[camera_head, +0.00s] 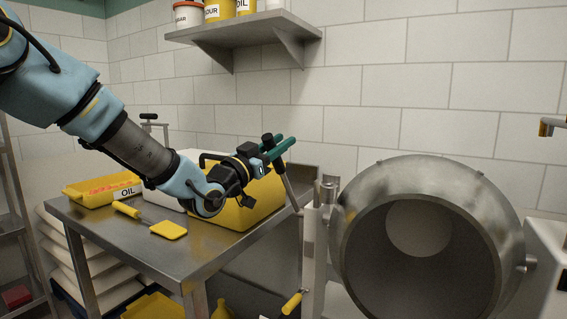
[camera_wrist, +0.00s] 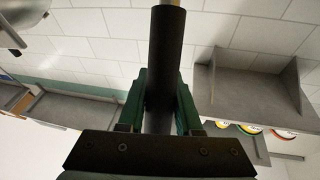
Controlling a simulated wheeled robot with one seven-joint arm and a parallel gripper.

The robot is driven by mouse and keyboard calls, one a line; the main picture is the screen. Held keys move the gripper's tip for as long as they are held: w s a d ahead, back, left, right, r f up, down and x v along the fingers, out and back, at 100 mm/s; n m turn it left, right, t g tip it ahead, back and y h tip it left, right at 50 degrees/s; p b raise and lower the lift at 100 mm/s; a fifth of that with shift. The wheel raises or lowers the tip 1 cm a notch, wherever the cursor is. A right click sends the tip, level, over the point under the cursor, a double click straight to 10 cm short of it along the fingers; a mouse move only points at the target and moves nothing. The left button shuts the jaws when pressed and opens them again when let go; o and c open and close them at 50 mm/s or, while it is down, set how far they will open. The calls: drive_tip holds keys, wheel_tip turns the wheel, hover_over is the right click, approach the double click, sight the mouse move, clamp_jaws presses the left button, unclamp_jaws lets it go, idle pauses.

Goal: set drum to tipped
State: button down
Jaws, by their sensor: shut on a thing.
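The drum (camera_head: 372,262) is a large grey metal drum at the right of the head view. Its round open mouth faces my camera, and its inside is visible. A metal lever (camera_head: 291,188) stands at the left of the drum and leans up to the left. My gripper (camera_head: 279,149), with green fingers, is shut on the lever's upper end. In the wrist view the lever's dark grip (camera_wrist: 166,60) runs up between the green fingers (camera_wrist: 160,100). The fingers hide part of the grip in the head view.
A steel table (camera_head: 150,238) at the left bears a yellow bin (camera_head: 232,215), a yellow tray (camera_head: 90,192) and a yellow scraper (camera_head: 168,230). A wall shelf (camera_head: 240,36) with tubs hangs above. A yellow-handled tool (camera_head: 291,303) shows below the lever.

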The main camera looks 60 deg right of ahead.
drive_tip(key=a+f+m+g+h+b, duration=0.1)
drive_tip(key=a+f+h+b, duration=0.2)
drive_tip(key=b, duration=1)
drive_tip(key=shift+a+f+m+g+h, duration=0.3)
drive_tip(key=shift+a+f, duration=0.8)
drive_tip(key=shift+a, duration=0.8)
drive_tip(key=c, duration=0.6)
unclamp_jaws()
drive_tip(key=b+v, duration=0.2)
drive_tip(key=v, duration=0.8)
drive_tip(key=shift+a+f, duration=0.2)
drive_tip(key=shift+a, duration=0.15)
drive_tip(key=shift+w, duration=0.1)
